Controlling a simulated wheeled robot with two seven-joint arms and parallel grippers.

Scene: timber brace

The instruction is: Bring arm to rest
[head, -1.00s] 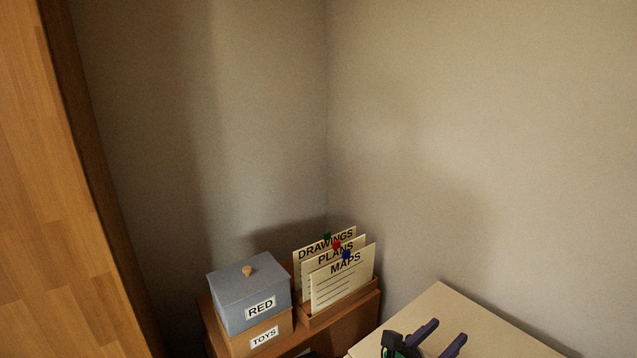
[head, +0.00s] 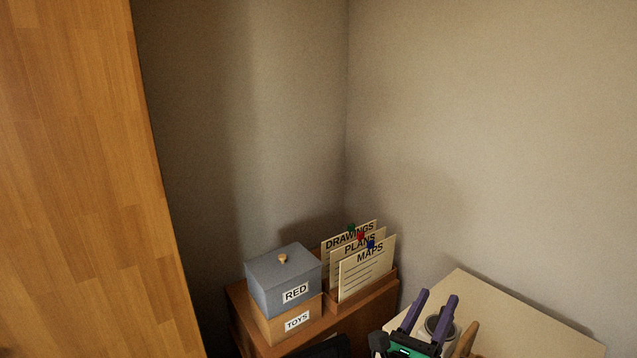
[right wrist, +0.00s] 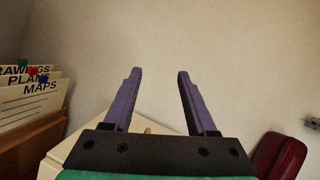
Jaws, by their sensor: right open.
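My right gripper (head: 434,300) shows at the bottom right of the head view, with two purple fingers spread apart over the near edge of a cream tabletop (head: 500,300). In the right wrist view the gripper (right wrist: 158,75) is open, with nothing between its fingers, and it points toward the bare wall. My left gripper is in neither view.
A wooden cabinet (head: 275,344) carries a grey box labelled RED (head: 283,272), a TOYS box (head: 296,321) and a rack of cards (head: 366,275). A round container (head: 437,326) is by the fingers. A tall wooden panel (head: 75,170) fills the left. A dark red object (right wrist: 281,155) is at right.

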